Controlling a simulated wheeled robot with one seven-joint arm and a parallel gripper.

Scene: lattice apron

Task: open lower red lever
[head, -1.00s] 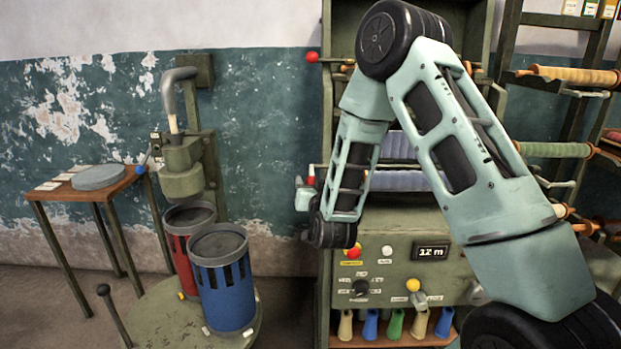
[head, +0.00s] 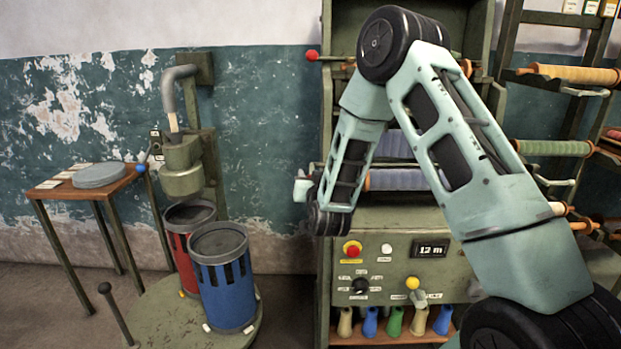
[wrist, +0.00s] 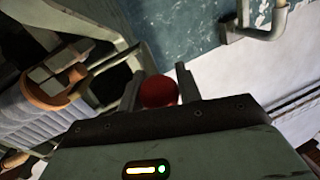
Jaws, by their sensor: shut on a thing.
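The lower red lever's round red knob (wrist: 160,92) shows in the wrist view between my two dark fingers. My gripper (wrist: 158,76) is shut on this knob, with one finger on each side. In the head view my gripper (head: 302,188) is at the left side of the green machine, below and left of my elbow. The red knob is hidden there by the gripper and wrist. A short part of the lever's rod seems to show just above the gripper.
An upper red-knobbed lever (head: 312,56) sticks out left, higher on the machine. A control panel with a red button (head: 352,249) is below my wrist. A blue bin (head: 226,295) and a red bin (head: 182,262) stand left, with free space between them and the machine.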

